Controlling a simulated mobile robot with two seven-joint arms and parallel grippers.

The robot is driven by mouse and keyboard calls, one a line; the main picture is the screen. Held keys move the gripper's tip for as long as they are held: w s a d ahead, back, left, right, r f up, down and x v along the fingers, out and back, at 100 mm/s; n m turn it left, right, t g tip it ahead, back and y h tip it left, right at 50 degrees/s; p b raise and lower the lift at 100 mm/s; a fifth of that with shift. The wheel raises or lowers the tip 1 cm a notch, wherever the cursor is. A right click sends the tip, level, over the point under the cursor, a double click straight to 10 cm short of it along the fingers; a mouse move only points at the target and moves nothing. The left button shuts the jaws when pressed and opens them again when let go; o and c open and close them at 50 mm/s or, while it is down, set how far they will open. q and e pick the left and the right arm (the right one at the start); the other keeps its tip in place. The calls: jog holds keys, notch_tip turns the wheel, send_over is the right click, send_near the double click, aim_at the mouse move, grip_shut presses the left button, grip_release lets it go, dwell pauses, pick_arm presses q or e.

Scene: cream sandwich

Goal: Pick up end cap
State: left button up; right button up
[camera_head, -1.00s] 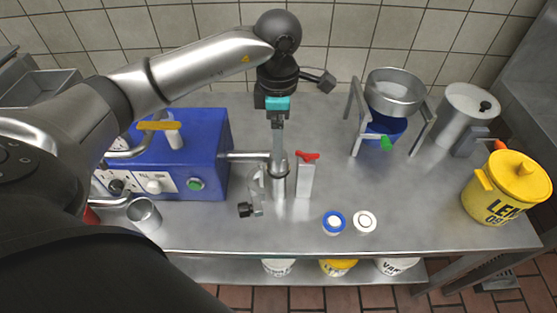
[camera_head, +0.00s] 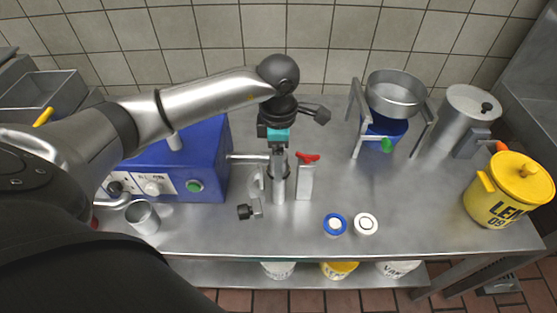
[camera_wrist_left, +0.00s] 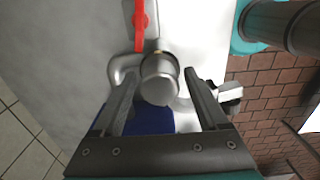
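A shiny metal cylinder on the machine's outlet pipe, apparently carrying the end cap (camera_wrist_left: 160,80), stands upright beside the blue machine (camera_head: 188,150). In the head view the upright metal cylinder (camera_head: 278,188) shows below my left gripper (camera_head: 279,158). In the left wrist view my left gripper (camera_wrist_left: 160,85) is open, with one finger on each side of the round metal end and gaps between. The end cap's exact outline is hard to tell from the cylinder. My right gripper is not in view.
A red-handled metal piece (camera_head: 306,178) stands close right of the cylinder. A black knob (camera_head: 245,211) sits at its front left. A blue ring (camera_head: 335,224) and a white ring (camera_head: 366,224) lie near the front edge. A yellow pot (camera_head: 505,200) stands right.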

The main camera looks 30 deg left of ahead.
pick_arm(q)
grip_shut()
dwell(0.4)
jog(key=shift+r, duration=0.15)
